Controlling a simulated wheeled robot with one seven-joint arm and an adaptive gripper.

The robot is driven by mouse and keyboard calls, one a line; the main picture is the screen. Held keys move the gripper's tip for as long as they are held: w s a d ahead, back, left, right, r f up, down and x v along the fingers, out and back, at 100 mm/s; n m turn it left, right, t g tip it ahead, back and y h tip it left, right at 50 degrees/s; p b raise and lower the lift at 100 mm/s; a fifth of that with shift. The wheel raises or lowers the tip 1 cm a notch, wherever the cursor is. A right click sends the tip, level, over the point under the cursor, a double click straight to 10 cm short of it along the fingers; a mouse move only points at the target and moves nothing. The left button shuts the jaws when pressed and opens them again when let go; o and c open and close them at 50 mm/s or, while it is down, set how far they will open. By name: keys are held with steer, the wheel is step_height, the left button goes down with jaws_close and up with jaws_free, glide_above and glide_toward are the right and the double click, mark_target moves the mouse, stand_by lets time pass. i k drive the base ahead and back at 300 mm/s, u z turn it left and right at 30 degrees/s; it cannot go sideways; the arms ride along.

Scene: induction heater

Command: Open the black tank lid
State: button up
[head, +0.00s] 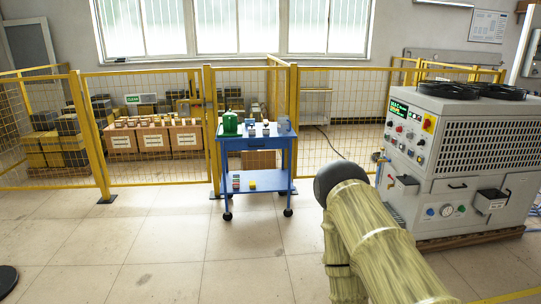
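The grey heater machine (475,190) stands at the right, with a control panel of buttons and a small green-lit display on its left part. I cannot tell which of these, if either, carries the black tank lid, nor whether a lid is open or shut. My own arm fills the lower right foreground and hides part of the floor before the machine. My gripper is not in view.
Two black round fans (448,89) top the machine. A blue trolley (255,160) holding a green can (230,122) and small items stands mid-view. Yellow mesh fencing (145,130) runs behind it, with boxes beyond. The tiled floor (150,240) at left and centre is mostly clear.

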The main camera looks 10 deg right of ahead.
mark_target(407, 180)
steer(key=z, duration=0.25)
steer(key=i, duration=1.6)
steer(key=z, duration=0.75)
steer(key=i, duration=2.15)
steer(key=z, duration=0.4)
